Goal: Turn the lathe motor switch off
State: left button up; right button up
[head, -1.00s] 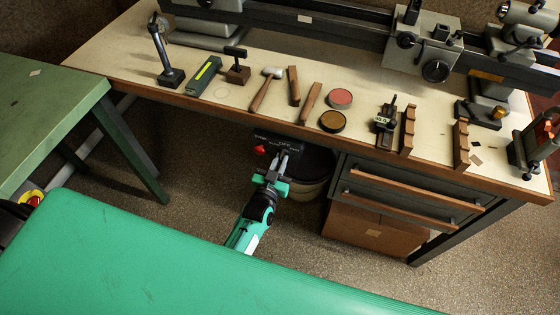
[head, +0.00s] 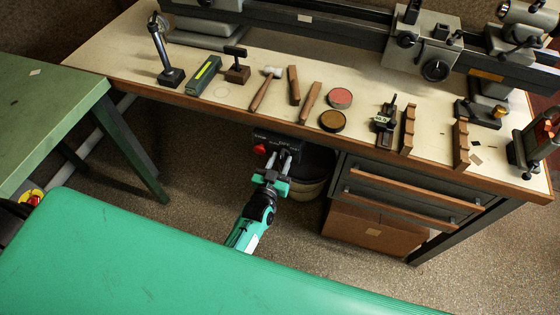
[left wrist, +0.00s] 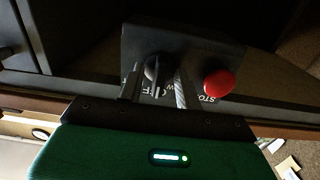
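The lathe motor switch box (head: 272,137) is a dark panel under the bench's front edge, with a red stop button (head: 260,148). In the left wrist view the box (left wrist: 195,48) shows a dark rotary knob (left wrist: 153,70), white lettering partly covered by the fingers, and the red button (left wrist: 219,82). My left gripper (head: 278,159) is in front of the box. In the wrist view its two fingers (left wrist: 157,88) stand apart, with the knob appearing between them. I cannot tell whether they touch it. My right gripper is not in view.
The bench top (head: 130,55) above carries the lathe (head: 425,45), a mallet, wooden blocks and two round tins. Drawers (head: 410,190) are to the right of the switch. A green padded surface (head: 180,260) fills the foreground. A green table (head: 50,115) stands at left.

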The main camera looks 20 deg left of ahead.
pick_arm(q)
jog(key=shift+s, duration=0.35)
jog(key=s+b, duration=0.1)
jog(key=s, duration=1.2)
jog(key=shift+a, duration=0.25)
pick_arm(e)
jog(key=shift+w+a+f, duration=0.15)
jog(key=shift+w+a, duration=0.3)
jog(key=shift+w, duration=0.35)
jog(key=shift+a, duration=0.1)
